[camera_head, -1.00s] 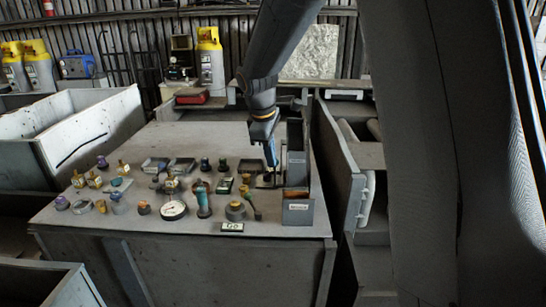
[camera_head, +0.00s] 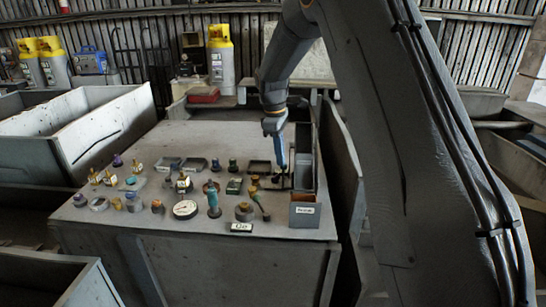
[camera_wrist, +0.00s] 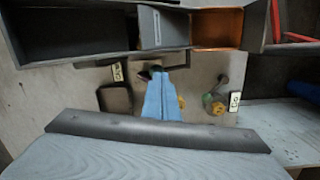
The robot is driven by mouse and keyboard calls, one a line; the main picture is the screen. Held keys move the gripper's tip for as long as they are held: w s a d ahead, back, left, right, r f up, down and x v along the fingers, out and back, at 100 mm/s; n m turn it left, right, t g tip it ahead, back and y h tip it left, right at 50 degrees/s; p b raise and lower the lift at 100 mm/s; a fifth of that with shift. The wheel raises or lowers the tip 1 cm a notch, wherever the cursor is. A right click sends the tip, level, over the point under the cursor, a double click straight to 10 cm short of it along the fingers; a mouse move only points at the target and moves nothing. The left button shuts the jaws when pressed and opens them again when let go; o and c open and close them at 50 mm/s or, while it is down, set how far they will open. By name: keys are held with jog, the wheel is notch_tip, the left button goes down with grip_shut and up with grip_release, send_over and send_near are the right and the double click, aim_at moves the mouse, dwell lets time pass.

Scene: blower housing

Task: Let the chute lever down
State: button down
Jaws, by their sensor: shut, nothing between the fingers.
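My gripper (camera_head: 280,170) points down at the right rear of the grey bench top, left of the bins. Its blue fingers (camera_wrist: 163,98) are shut and empty in the wrist view, with their tips over a small dark fixture (camera_head: 281,183). Whether they touch it cannot be told. A small lever with a green shaft and brass-coloured end (camera_head: 261,204) leans on the bench in front of the gripper. A teal-handled upright fitting (camera_head: 212,198) stands further left. No readable label shows which is the chute lever. The fingers hide part of a yellow knob (camera_wrist: 181,102).
Open bins (camera_head: 305,210) line the bench's right edge, close to my gripper; they fill the top of the wrist view. Several knobs, valves, trays and a round gauge (camera_head: 185,209) cover the bench's front and middle. The rear left bench top (camera_head: 200,135) is clear.

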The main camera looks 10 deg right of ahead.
jog(key=shift+w+d+f+b, duration=0.2)
jog(key=shift+w+f, duration=0.25)
jog(key=shift+w, duration=0.05)
jog(key=shift+w+d+f+b, duration=0.15)
jog(key=shift+w+f, duration=0.25)
jog(key=shift+w, duration=0.1)
jog(key=shift+f, duration=0.1)
